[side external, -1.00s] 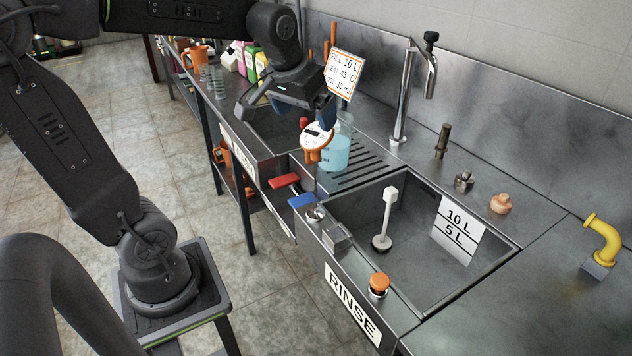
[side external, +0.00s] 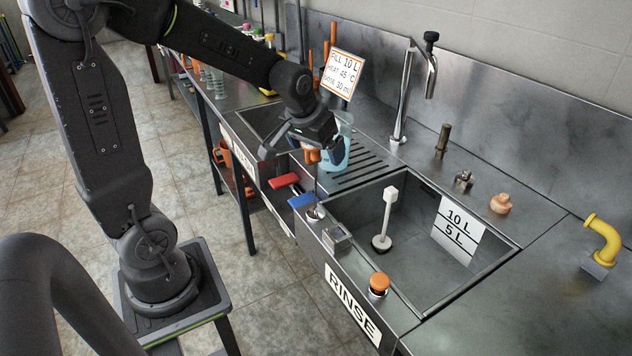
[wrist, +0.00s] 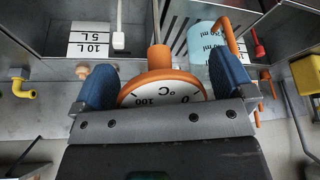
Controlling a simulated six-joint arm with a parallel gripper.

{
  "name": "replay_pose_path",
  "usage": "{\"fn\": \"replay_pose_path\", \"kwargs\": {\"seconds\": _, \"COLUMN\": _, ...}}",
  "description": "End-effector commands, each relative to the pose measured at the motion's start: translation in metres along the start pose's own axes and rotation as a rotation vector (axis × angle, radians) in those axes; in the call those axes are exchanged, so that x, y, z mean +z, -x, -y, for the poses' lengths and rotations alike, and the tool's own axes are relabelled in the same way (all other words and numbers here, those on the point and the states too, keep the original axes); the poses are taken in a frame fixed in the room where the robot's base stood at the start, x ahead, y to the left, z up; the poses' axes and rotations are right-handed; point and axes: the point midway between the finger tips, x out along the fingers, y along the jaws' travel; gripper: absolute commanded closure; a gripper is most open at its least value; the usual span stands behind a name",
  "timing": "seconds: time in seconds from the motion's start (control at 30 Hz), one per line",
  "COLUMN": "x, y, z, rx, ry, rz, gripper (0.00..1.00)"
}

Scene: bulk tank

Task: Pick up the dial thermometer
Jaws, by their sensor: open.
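The dial thermometer has a round white face in an orange rim. In the wrist view the thermometer (wrist: 160,92) sits between the two blue finger pads of my gripper (wrist: 165,88), its face marked 0, 100 and °C. My gripper is open, with a pad to each side of the dial; contact cannot be told. In the side view my gripper (side external: 314,146) is down over the thermometer (side external: 312,156). There it hides most of the dial, and only orange parts show beneath.
A clear jug with blue liquid (side external: 336,158) stands close behind my gripper. Red (side external: 284,181) and blue (side external: 301,201) handles lie at the front edge. The rinse sink (side external: 480,262) holds a white-handled plunger (side external: 387,215). A tall tap (side external: 405,95) rises behind.

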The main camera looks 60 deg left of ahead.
Motion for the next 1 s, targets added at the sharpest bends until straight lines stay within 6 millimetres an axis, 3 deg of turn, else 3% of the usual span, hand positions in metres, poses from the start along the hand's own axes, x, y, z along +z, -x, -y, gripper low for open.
{"fn": "replay_pose_path", "kwargs": {"seconds": 0.1, "x": 0.0, "y": 0.0003, "z": 0.0, "rx": 0.0, "ry": 0.0, "rz": 0.0, "gripper": 0.03}}
{"fn": "replay_pose_path", "kwargs": {"seconds": 0.8, "x": -0.0007, "y": 0.0012, "z": -0.0002, "rx": 0.001, "ry": 0.0, "rz": -0.002, "gripper": 0.69}}
{"fn": "replay_pose_path", "kwargs": {"seconds": 1.0, "x": -0.0008, "y": 0.0014, "z": -0.0002, "rx": 0.001, "ry": 0.0, "rz": -0.003, "gripper": 0.69}}
